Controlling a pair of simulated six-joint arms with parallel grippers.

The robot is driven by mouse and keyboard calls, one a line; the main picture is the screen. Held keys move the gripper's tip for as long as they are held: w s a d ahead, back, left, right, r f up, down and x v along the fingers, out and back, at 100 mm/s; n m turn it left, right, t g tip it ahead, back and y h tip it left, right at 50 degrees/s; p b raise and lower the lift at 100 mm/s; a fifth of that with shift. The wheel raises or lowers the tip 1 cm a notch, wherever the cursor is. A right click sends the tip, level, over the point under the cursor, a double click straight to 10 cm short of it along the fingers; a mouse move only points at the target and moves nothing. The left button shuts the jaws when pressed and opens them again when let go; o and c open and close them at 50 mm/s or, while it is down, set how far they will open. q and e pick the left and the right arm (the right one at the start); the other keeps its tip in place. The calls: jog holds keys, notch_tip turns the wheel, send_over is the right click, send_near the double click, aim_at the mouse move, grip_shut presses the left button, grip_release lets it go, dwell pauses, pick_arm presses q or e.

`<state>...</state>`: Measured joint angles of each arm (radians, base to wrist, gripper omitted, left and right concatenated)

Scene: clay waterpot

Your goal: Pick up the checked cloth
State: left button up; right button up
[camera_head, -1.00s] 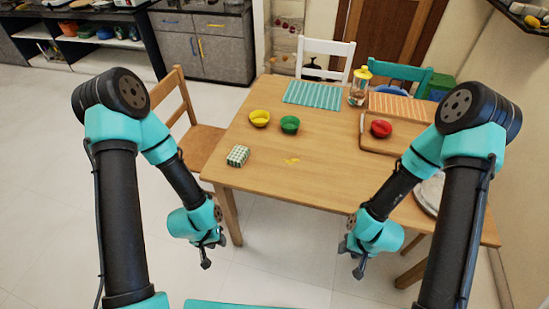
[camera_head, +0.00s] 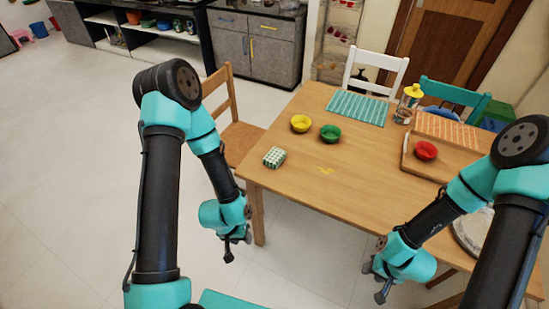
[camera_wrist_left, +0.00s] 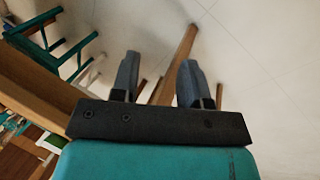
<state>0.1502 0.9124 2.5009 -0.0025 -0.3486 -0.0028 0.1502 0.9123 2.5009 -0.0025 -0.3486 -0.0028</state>
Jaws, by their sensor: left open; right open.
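The checked cloth (camera_head: 274,157) is a small folded green-and-white bundle. It lies near the left corner of the wooden table (camera_head: 330,210) in the head view. My left gripper (camera_head: 235,252) hangs below and left of it, off the table's near edge, apart from the cloth. In the left wrist view my left gripper (camera_wrist_left: 155,75) has its two fingers apart with nothing between them. My right gripper (camera_head: 376,285) is in front of the table's near edge, open and empty, far from the cloth. The cloth is not visible in the left wrist view.
A yellow bowl (camera_head: 301,123) and a green bowl (camera_head: 330,133) stand behind the cloth. A red bowl (camera_head: 426,150) sits on a wooden tray (camera_head: 408,160). A wooden chair (camera_head: 238,135) stands at the left.

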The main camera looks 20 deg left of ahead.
pick_arm(q)
jog(key=o, duration=1)
jog(key=shift+o, duration=0.2)
jog(key=shift+w, duration=0.1)
